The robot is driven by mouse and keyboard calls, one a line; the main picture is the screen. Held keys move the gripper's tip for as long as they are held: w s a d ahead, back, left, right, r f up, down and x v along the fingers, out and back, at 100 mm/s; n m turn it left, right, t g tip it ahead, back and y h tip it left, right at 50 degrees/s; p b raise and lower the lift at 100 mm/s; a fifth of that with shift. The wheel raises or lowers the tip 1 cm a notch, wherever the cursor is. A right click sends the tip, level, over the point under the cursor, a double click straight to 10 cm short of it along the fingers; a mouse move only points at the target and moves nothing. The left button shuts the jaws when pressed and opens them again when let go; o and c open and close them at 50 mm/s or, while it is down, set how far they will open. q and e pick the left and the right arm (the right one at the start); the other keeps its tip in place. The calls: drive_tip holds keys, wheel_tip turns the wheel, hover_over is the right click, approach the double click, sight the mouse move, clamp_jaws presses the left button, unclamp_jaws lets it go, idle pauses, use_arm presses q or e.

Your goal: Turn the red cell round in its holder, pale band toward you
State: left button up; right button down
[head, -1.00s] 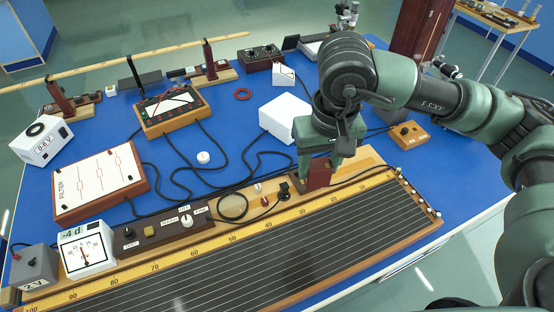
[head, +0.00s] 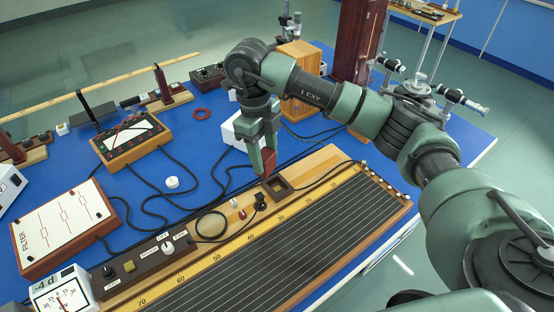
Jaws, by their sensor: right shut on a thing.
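The red cell (head: 268,159) is between the fingers of my right gripper (head: 262,168) in the head view. It is raised just up and left of its holder and looks slightly tilted. Its pale band does not show, and the fingers hide part of it. The holder (head: 289,191) is a square brown frame on the wooden end of the long wired board, and its dark opening looks empty. My left gripper is out of view.
The wired board (head: 340,210) runs across the front, with a cable loop and small knobs beside the holder. A white box (head: 230,135) stands close behind my gripper, and a wooden box (head: 298,68) farther back. Black cables cross the blue table.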

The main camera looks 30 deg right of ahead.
drive_tip(key=shift+w+d+f+m+t+y+b, duration=0.15)
drive_tip(key=shift+w+d+f+m+y+b, duration=0.45)
drive_tip(key=shift+f+m, duration=2.3)
drive_tip(key=shift+w+d+f+m+t+y+b, duration=0.2)
drive_tip(key=shift+w+d+f+m+b, duration=0.7)
drive_tip(key=shift+m, duration=3.75)
drive_tip(key=shift+w+d+f+m+t+y+b, duration=0.25)
drive_tip(key=shift+d+f+m, duration=0.9)
drive_tip(key=shift+f+m, duration=1.85)
drive_tip(key=shift+w+f+m+b, duration=0.1)
drive_tip(key=shift+f+m+b, duration=0.25)
drive_tip(key=shift+m+b, duration=0.4)
drive_tip(key=c, duration=0.6)
unclamp_jaws()
drive_tip(key=shift+c, duration=0.2)
wheel_tip(320, 180, up, 8)
drive_tip(key=b, duration=0.1)
drive_tip(key=shift+d, duration=0.45)
